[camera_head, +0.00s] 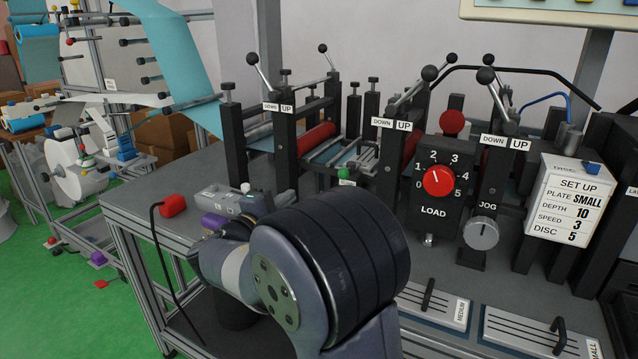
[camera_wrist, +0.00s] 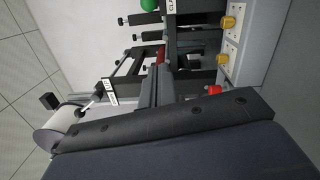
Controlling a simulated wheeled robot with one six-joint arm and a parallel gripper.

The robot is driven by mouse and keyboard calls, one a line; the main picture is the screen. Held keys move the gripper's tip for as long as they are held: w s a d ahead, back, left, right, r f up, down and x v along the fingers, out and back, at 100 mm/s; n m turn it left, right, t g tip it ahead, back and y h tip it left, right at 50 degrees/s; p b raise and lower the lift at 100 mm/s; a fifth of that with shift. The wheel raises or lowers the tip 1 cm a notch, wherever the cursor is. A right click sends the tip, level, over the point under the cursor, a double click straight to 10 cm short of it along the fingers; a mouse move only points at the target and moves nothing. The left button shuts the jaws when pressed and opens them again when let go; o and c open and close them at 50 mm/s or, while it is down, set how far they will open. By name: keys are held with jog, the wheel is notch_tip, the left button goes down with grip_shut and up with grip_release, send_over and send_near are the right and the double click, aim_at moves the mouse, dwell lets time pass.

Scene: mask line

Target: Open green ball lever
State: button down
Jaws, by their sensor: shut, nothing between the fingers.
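A small green ball (camera_head: 344,173) shows in the head view, low between the roller stands of the machine, just above my arm. What it is mounted on is mostly hidden. A green ball (camera_wrist: 149,4) also shows in the wrist view, cut off by the top edge.
Black-ball levers with DOWN/UP labels (camera_head: 390,123) stand along the machine. A LOAD box with a red dial (camera_head: 439,181) stands to the right. A red block (camera_head: 173,205) with a black cable lies on the table's left. Slotted plates (camera_head: 433,305) lie in front.

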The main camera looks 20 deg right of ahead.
aim_at(350, 167)
jog(key=w+d+r+p, duration=0.1)
jog(key=w+d, duration=0.2)
jog(key=d, duration=0.8)
jog(key=shift+r, duration=0.15)
